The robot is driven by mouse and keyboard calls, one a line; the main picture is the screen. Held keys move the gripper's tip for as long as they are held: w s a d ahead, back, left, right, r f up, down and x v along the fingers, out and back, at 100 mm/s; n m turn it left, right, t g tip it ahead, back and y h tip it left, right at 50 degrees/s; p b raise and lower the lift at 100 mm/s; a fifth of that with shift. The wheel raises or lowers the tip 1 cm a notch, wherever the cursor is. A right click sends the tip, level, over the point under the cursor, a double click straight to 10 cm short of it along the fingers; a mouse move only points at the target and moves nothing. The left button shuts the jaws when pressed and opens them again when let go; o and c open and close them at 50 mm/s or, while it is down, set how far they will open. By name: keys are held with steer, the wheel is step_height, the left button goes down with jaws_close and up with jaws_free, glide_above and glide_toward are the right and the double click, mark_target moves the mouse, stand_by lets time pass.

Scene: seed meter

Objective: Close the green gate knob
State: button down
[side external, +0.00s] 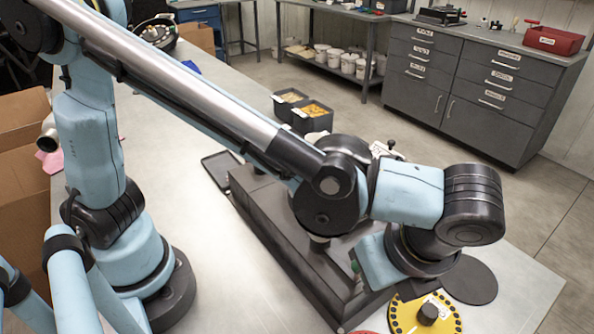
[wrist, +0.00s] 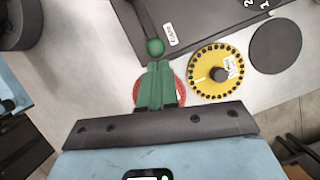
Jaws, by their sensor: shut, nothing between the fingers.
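The green gate knob (wrist: 155,47) is a small round ball at the end of a dark lever (wrist: 142,20) in the wrist view. A white label (wrist: 170,34) stands beside it on the dark machine (wrist: 205,20). My gripper (wrist: 155,65) has green fingers, shut together and empty. Their tips appear just below the knob in the wrist view; I cannot tell whether they touch it.
A yellow disc with dark holes (wrist: 204,70) lies right of my fingers, also at the bottom of the side view (side external: 405,314). A black disc (wrist: 275,47) lies beyond it. A red-rimmed disc (wrist: 140,88) is partly hidden behind my fingers. Two black bins (side external: 312,118) stand behind the machine.

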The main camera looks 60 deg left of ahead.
steer(key=shift+a, duration=1.55)
steer(key=s+d+r, duration=0.2)
steer(key=d+r, duration=0.6)
steer(key=r, duration=0.1)
steer(key=w+a+n+h, duration=0.1)
steer(key=w+a+n, duration=0.1)
steer(key=a, duration=0.3)
steer(key=w+a+f+n+t+h, duration=0.1)
steer(key=w+a+n, duration=0.1)
steer(key=a+n, duration=0.2)
steer(key=w+a+f+n+h, duration=0.1)
steer(key=w+a+n, duration=0.1)
steer(key=a+n, duration=0.2)
steer(key=shift+a+f+h, duration=0.1)
steer(key=shift+a+h, duration=0.3)
steer(key=shift+a, duration=1.2)
steer(key=a+f+n+t, duration=0.1)
steer(key=a+n, duration=0.2)
steer(key=a, duration=0.1)
steer(key=a+f+n+t, duration=0.2)
steer(key=a+n, duration=0.2)
steer(key=a, duration=0.1)
steer(key=s+a+f+n+t, duration=0.1)
steer(key=a+n, duration=0.3)
steer(key=shift+a+f+t, duration=0.15)
steer(key=shift+f+t, duration=0.25)
